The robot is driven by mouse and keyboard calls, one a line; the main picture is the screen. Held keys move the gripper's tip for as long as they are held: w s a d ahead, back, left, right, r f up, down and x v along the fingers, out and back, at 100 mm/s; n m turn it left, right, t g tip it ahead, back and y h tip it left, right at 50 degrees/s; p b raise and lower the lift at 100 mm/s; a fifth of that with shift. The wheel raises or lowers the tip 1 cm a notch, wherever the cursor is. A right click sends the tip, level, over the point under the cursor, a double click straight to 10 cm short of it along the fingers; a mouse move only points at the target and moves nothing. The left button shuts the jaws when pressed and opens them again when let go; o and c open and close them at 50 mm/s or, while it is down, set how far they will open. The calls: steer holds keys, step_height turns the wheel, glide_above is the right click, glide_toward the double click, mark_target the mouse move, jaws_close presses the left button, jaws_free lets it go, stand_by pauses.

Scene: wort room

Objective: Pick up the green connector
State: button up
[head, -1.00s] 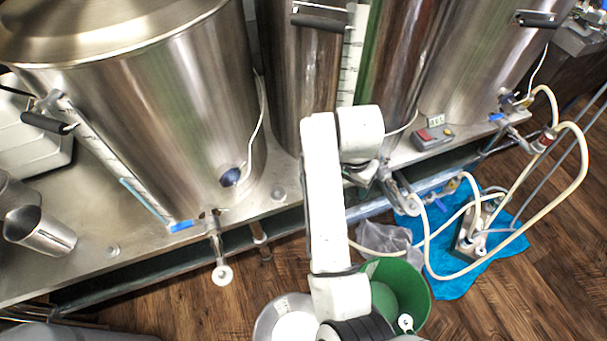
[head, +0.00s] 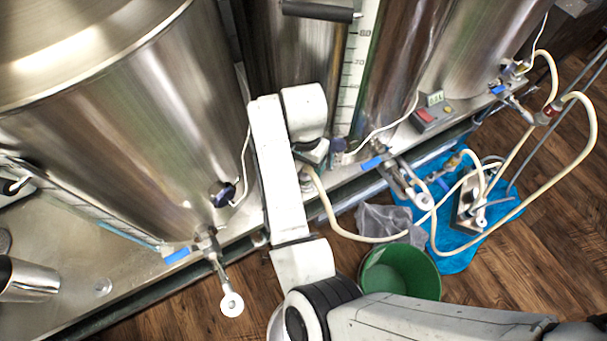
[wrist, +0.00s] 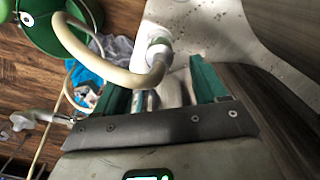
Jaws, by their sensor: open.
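I cannot make out a green connector in either view. In the wrist view my gripper (wrist: 162,78) is open, with a green finger on each side. A cream hose (wrist: 112,78) curves across in front of the left finger to a white fitting (wrist: 158,50) near the gap. A shiny metal part shows between the fingers; I cannot tell whether anything touches it. In the head view my arm reaches up to the tank stand, and its gripper end is mostly hidden behind my own white links.
Large steel tanks (head: 110,110) stand on a steel bench with valves along its front. A green bucket (head: 400,275) stands on the wood floor. A blue cloth (head: 455,262) carries a pump and looping hoses. A red-buttoned box (head: 430,115) sits on the bench.

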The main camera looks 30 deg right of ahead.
steer(key=shift+d+f+b, duration=0.1)
steer(key=shift+f+b, duration=0.5)
steer(key=shift+f, duration=2.85)
steer(key=shift+c, duration=0.3)
steer(key=c, duration=1.1)
steer(key=shift+r, duration=0.1)
steer(key=shift+c, duration=0.2)
step_height(320, 180, up, 10)
steer(key=shift+f+p, duration=0.1)
steer(key=shift+p, duration=0.8)
steer(key=shift+r+p, duration=2.3)
steer(key=shift+p, duration=0.05)
